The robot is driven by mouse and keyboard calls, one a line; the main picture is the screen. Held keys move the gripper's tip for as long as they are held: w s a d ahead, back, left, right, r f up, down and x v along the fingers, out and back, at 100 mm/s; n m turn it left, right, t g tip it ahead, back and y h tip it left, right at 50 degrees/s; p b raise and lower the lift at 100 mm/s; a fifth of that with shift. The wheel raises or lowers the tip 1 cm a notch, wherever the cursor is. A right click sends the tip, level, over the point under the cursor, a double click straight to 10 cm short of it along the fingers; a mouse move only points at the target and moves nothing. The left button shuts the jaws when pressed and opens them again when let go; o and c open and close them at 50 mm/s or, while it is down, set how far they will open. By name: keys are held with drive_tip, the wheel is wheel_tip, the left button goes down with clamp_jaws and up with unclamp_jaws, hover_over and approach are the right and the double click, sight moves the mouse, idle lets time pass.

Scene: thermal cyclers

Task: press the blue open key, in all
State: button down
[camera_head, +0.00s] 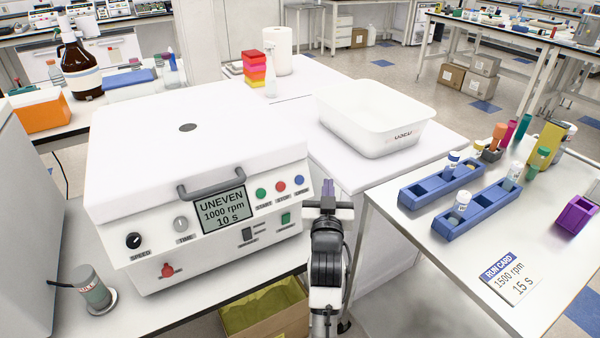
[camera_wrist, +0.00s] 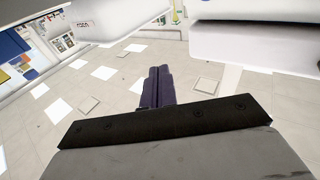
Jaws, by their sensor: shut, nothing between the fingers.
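The white machine (camera_head: 200,150) stands on the left bench with its lid down. Its display (camera_head: 223,210) reads "UNEVEN 1000 rpm 10 s". Right of the display are three round keys: green (camera_head: 261,194), red (camera_head: 280,187) and blue (camera_head: 299,180). Their labels are too small to read surely. My gripper (camera_head: 327,190) is just right of the machine's front right corner, a little right of the blue key and apart from it. In the wrist view my gripper's dark fingers (camera_wrist: 158,76) are together and empty, with floor behind them. The keys do not show there.
A white basin (camera_head: 375,118) stands on the bench behind my gripper. Blue racks (camera_head: 440,187) with capped tubes and a run card (camera_head: 508,278) reading "1500 rpm 15 s" lie on the right table. A yellow-lined box (camera_head: 265,310) is below. A jar (camera_head: 92,290) stands at front left.

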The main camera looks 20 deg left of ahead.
sight(300, 180)
drive_tip(key=shift+s+a+f, duration=0.35)
drive_tip(key=shift+a+f, duration=0.2)
drive_tip(key=shift+a, duration=0.05)
drive_tip(key=w+a+f+b, duration=0.3)
drive_tip(key=w+a+b, duration=0.2)
drive_tip(key=a, duration=0.1)
drive_tip(key=shift+a+f, duration=0.15)
drive_tip(key=shift+f, duration=0.2)
drive_tip(key=shift+f, duration=0.15)
idle(1.9)
drive_tip(key=shift+w+a+b, duration=0.2)
drive_tip(key=shift+a+b, duration=0.05)
drive_tip(key=shift+b, duration=0.2)
